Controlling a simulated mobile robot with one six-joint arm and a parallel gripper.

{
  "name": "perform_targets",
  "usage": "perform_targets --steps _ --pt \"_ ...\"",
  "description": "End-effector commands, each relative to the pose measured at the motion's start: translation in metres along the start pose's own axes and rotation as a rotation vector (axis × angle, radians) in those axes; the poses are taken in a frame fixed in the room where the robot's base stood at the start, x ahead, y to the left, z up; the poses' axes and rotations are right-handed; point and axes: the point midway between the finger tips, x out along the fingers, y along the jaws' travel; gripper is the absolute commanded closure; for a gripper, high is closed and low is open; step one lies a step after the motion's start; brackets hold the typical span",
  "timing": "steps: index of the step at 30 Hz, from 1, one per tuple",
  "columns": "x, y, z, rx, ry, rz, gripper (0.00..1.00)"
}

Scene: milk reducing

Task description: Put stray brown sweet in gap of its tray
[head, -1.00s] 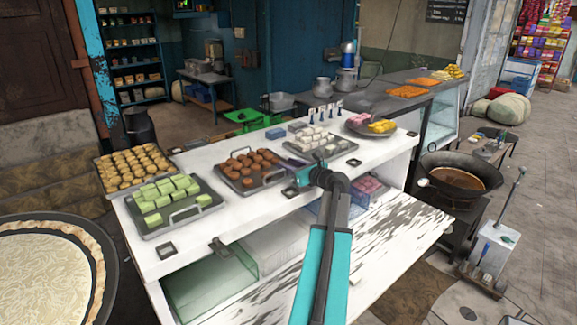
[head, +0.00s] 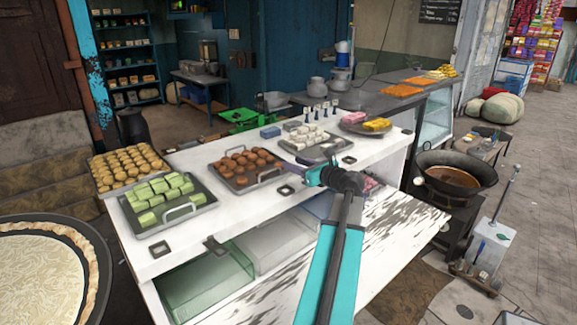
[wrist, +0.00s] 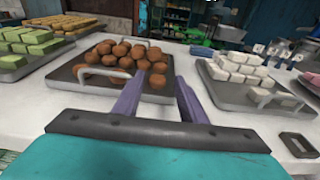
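The brown sweets (head: 247,160) are round and heaped on a dark metal tray (head: 259,181) with a wire handle, on the white counter. They also show in the wrist view (wrist: 120,58), in front of my gripper and to its left. I cannot tell which sweet is the stray one, nor clearly see the gap. In the head view my gripper (head: 322,170) is over the counter, to the right of the brown tray. In the wrist view the left finger overlaps the tray's right part.
A tray of green sweets (head: 159,202) stands left of the brown one. A tray of white sweets (head: 318,148) stands to its right. A plate with pink and yellow sweets (head: 348,127) is farther right. A small dark square (head: 286,190) lies near the counter's front edge.

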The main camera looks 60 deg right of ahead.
Motion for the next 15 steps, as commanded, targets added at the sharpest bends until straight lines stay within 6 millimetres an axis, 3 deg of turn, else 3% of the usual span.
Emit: perform_targets --steps 6,15 --pt "-0.033 0.0 -0.002 0.0 -0.001 -0.002 0.62" --pt "-0.05 0.0 0.0 0.001 0.0 -0.001 0.62"
